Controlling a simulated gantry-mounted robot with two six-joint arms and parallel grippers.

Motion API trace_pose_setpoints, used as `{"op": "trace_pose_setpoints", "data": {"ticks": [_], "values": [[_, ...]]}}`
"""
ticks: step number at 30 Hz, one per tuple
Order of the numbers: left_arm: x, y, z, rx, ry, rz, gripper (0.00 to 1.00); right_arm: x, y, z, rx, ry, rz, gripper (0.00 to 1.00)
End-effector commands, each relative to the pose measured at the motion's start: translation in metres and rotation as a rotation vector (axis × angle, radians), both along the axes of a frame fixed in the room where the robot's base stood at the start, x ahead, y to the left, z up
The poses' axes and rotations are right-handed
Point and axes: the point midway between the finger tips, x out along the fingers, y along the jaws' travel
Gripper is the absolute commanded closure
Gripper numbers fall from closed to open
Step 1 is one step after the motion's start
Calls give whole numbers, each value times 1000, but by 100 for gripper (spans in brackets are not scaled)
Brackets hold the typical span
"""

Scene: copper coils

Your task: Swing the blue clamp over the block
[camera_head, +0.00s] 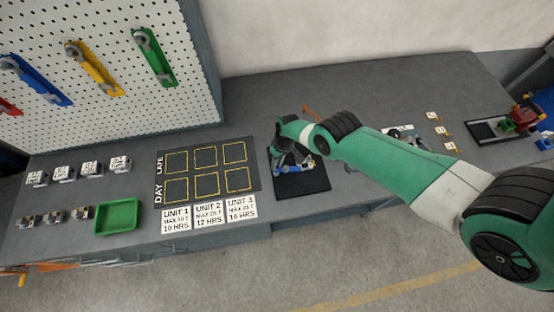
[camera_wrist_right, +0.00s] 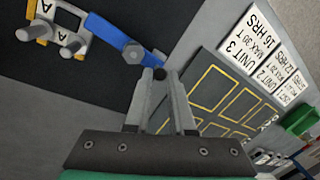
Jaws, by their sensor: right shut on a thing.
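The blue clamp (camera_head: 309,166) sits on the black pad (camera_head: 303,184) in the middle of the bench. In the right wrist view the blue clamp (camera_wrist_right: 105,32) is a flat bar with a grey hex bolt (camera_wrist_right: 133,52) through it. Grey pieces marked A (camera_wrist_right: 70,42) lie by its far end; I cannot tell whether the bar lies over them. My right gripper (camera_wrist_right: 160,75) is shut at the bar's near end, with a small dark round knob between the fingertips. In the head view my right gripper (camera_head: 290,155) is partly hidden by its own arm. My left gripper is not in view.
A marked board (camera_head: 208,171) with yellow squares and unit cards lies left of the pad. A green tray (camera_head: 117,216) and grey blocks (camera_head: 92,169) stand further left. A pegboard (camera_head: 120,60) holds coloured clamps. A red-and-green device (camera_head: 520,115) stands at the far right.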

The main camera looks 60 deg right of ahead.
Motion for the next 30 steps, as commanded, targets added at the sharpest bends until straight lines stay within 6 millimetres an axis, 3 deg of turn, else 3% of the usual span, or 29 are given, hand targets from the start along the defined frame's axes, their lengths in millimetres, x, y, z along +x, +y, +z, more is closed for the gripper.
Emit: {"op": "trace_pose_setpoints", "data": {"ticks": [11, 12, 17, 26, 30], "values": [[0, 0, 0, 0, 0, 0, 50, -1, 1, 0, 2, 2, 6, 100], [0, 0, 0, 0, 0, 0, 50, -1, 1, 0, 2, 2, 6, 76], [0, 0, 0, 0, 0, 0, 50, -1, 1, 0, 1, 2, 5, 48], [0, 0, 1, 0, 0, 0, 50, 0, 0, 1, 0, 1, 5, 48], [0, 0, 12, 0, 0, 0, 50, -1, -1, 12, 0, 0, 5, 48]]}}
